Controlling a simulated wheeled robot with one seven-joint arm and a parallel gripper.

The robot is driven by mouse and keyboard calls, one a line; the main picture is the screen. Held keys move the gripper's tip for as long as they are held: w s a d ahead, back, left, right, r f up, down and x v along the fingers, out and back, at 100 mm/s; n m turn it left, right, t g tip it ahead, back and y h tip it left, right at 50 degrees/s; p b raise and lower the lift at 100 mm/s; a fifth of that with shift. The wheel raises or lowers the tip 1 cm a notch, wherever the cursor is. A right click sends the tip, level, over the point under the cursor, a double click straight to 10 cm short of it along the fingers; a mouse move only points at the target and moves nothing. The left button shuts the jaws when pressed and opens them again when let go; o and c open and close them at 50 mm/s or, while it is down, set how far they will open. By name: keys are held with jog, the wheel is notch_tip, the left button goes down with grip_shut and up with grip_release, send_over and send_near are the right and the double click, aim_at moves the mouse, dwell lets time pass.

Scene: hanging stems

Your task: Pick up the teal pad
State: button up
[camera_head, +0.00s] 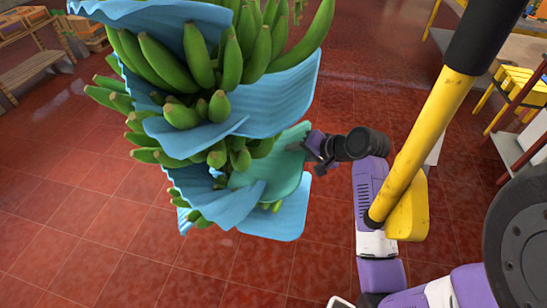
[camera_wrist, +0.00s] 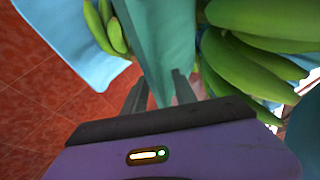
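The teal pad (camera_head: 286,165) is a flat, curved sheet that sticks out to the right from the hanging banana stem, among blue pads. In the wrist view the teal pad (camera_wrist: 163,40) hangs down between green bananas, and its near edge reaches between my fingers. My gripper (camera_head: 304,147) is at the pad's right edge in the head view. In the wrist view the two fingers of my gripper (camera_wrist: 160,82) stand apart, one on each side of the pad's edge. A gap shows between them, so the gripper looks open. The pad's inner part is hidden by bananas and blue pads.
Green bananas (camera_head: 240,50) crowd the stem above and left of the pad. Blue pads (camera_head: 270,105) lie above and below it. A yellow post (camera_head: 425,140) stands to the right, in front of my arm. Red tiled floor (camera_head: 75,200) is clear at the left.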

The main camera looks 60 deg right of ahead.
grip_shut()
jog(key=shift+r, duration=0.15)
jog(key=shift+r+p, duration=0.8)
jog(key=shift+p, duration=0.3)
jog(key=s+a+p, duration=0.3)
jog(key=s, duration=1.2)
jog(key=s+a+p, duration=0.3)
jog(key=s, duration=1.3)
jog(key=shift+s+f, duration=0.15)
jog(key=shift+s, duration=0.1)
jog(key=shift+a, duration=0.1)
